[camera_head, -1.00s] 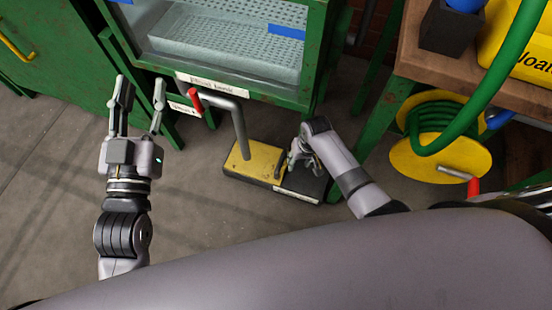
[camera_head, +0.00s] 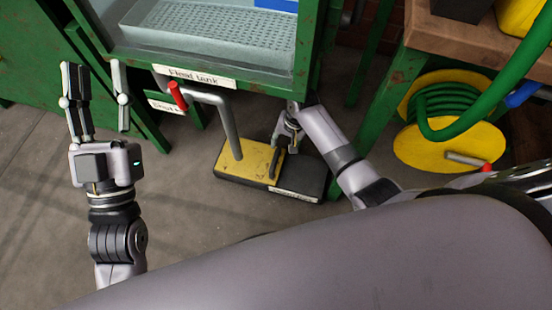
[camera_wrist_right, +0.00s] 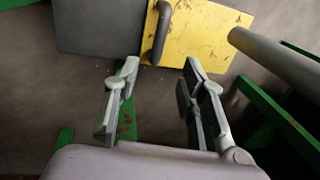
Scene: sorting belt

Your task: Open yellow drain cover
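The yellow drain cover (camera_head: 238,163) is a worn yellow plate on the floor below the tank. It lies flat next to a dark grey plate (camera_head: 305,178), and a dark bar handle (camera_wrist_right: 158,36) stands at its edge. In the right wrist view the yellow cover (camera_wrist_right: 205,30) is at the top, beyond the fingertips. My right gripper (camera_wrist_right: 157,72) is open and empty, its fingers spread, short of the handle. In the head view my right gripper (camera_head: 288,132) is above the cover's right part. My left gripper (camera_head: 93,66) is open and empty in front of the green cabinet.
A grey pipe with a red handle (camera_head: 178,96) comes down onto the cover's left part. The green tank frame (camera_head: 285,90) stands behind. A yellow hose reel (camera_head: 450,150) is to the right. The floor (camera_head: 180,205) at the front left is clear.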

